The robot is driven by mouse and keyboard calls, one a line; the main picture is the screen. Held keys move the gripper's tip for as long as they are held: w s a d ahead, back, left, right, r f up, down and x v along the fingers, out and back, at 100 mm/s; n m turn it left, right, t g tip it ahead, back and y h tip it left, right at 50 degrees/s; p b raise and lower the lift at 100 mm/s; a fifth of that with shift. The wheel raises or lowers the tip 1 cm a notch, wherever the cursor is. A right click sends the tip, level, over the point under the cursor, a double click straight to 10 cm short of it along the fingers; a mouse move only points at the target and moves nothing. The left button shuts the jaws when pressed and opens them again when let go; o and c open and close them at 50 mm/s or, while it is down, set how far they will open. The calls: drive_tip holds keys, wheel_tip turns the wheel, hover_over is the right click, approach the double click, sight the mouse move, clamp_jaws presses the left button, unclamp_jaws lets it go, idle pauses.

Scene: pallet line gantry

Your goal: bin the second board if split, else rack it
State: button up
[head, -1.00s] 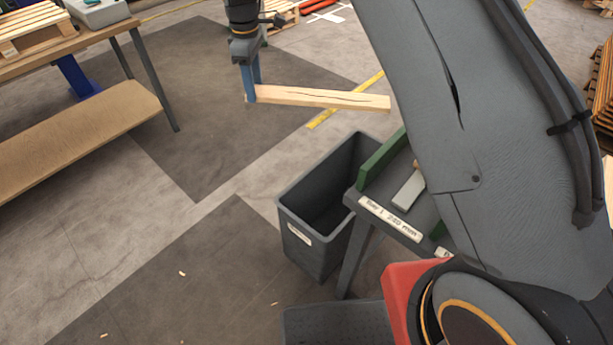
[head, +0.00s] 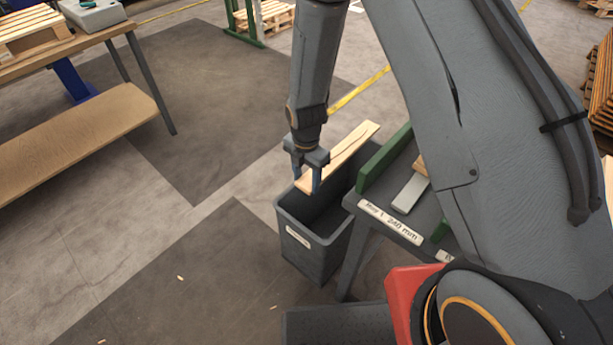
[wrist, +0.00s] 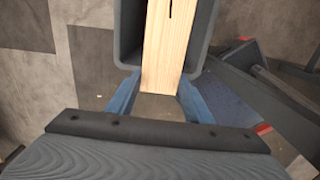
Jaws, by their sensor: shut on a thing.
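My gripper (head: 308,180) is shut on one end of a pale wooden board (head: 341,153). The board extends up and to the right from the fingers, over the dark grey bin (head: 312,246). The bin stands on the floor with a white label on its front. In the wrist view the board (wrist: 167,50) lies between the blue fingers and across the bin opening, with the bin's rim (wrist: 128,40) on both sides. A dark split line shows on the board's upper face near the top of that view.
A workbench (head: 75,45) with a pallet and a grey device is at upper left. Open floor (head: 200,240) lies left of the bin.

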wheel_tip(320, 180, down, 12)
drive_tip(key=b, duration=0.8)
drive_tip(key=o, duration=1.4)
drive_tip(key=shift+c, duration=0.2)
drive_tip(key=shift+r, duration=3.9)
